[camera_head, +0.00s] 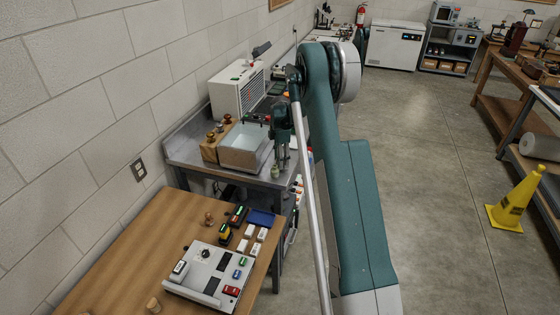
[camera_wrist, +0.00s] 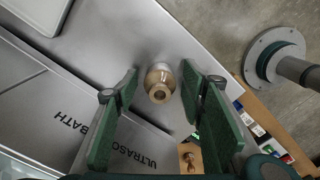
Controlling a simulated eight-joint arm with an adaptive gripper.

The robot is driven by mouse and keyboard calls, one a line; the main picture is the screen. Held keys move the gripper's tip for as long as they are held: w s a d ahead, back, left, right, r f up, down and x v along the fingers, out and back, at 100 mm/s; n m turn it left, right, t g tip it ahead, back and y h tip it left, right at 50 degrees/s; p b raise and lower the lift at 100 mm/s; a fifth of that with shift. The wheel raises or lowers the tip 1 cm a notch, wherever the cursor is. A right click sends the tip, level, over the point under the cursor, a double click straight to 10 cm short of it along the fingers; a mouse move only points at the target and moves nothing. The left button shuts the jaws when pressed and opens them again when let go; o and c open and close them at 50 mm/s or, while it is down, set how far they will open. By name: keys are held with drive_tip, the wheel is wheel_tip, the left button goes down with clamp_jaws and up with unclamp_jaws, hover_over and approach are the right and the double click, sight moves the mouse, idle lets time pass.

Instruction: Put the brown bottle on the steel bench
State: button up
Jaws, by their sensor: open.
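A small tan-brown bottle (camera_wrist: 160,84) with a narrow round neck shows in the wrist view over the bare steel surface, between my two green fingers. In the head view a small bottle (camera_head: 275,172), likely the same one, stands at the front edge of the steel bench (camera_head: 225,175). My gripper (camera_head: 283,157) points down just above it. My fingers are open, with a visible gap on each side of the bottle. The bottle's base is hidden below its neck and shoulder in the wrist view.
The ultrasonic bath (camera_head: 246,150) stands on the bench beside my gripper. A wooden table (camera_head: 130,235) in front holds a grey device (camera_head: 210,273) and small boxes. A yellow cone (camera_head: 517,200) stands on the floor at right.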

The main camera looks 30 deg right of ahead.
drive_tip(key=shift+r, duration=0.15)
wheel_tip(320, 180, up, 12)
idle(0.7)
idle(0.4)
drive_tip(key=s+a+r+m+t, duration=0.2)
drive_tip(key=s+a+r+m, duration=0.2)
drive_tip(key=s+a+r, duration=0.65)
drive_tip(key=s+a+r+m+t, duration=0.1)
drive_tip(key=s+a+r+m, duration=0.3)
drive_tip(key=s+a+r, duration=0.65)
drive_tip(key=s+a+f+m+t, duration=0.1)
drive_tip(key=s+a+m, duration=0.2)
drive_tip(key=s, duration=0.7)
drive_tip(key=s+a+f+m+t, duration=0.1)
drive_tip(key=s+a+m, duration=0.1)
drive_tip(key=s, duration=0.9)
drive_tip(key=s+a+f+m+t, duration=0.1)
drive_tip(key=s+a+m+t, duration=0.1)
drive_tip(key=s, duration=0.9)
drive_tip(key=shift+a+m, duration=0.85)
drive_tip(key=shift+m, duration=0.05)
